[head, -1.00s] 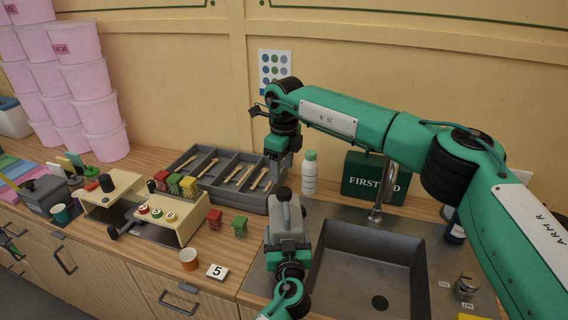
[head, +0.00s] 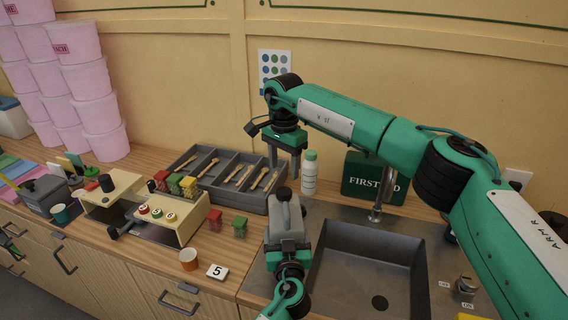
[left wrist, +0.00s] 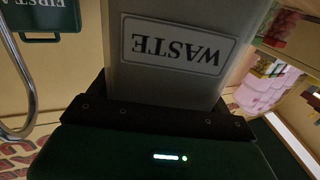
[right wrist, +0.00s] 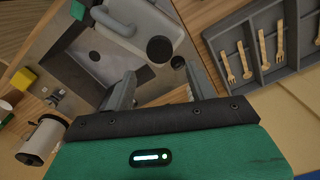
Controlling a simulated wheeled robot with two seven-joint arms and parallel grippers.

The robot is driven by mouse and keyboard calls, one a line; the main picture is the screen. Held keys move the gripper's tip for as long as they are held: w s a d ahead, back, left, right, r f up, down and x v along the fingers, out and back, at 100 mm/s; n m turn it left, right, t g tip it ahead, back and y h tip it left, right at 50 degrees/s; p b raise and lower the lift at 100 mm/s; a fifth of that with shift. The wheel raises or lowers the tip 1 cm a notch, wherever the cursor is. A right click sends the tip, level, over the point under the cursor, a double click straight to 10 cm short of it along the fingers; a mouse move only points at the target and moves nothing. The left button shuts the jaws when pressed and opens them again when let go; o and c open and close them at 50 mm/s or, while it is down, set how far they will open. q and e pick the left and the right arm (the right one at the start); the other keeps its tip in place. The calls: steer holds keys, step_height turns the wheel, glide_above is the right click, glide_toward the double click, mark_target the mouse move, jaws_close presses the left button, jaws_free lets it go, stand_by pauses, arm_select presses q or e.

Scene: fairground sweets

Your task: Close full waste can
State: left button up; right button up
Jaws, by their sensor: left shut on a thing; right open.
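The grey waste can (head: 287,228) is near the counter's front, left of the sink. A dark knob shows at its far end, and I cannot tell how its lid sits. In the left wrist view its wall bears an upside-down WASTE label (left wrist: 178,45). My left gripper (head: 285,256) is shut on the can from the front; its fingers are mostly hidden. My right gripper (head: 284,168) is open and empty, pointing down just behind the can, apart from it. In the right wrist view its fingers (right wrist: 160,82) stand apart, with the can's grey top (right wrist: 150,20) beyond them.
The sink (head: 335,275) and tap (head: 376,205) are to the right. A fork tray (head: 222,180) lies behind left. A white bottle (head: 309,172) and green first-aid box (head: 365,180) stand behind. Small red and green blocks and a cup (head: 188,260) are left.

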mark_target(284, 191)
steer(key=shift+f, duration=0.1)
stand_by(0.3)
steer(key=shift+f, duration=3.95)
steer(key=shift+c, duration=0.3)
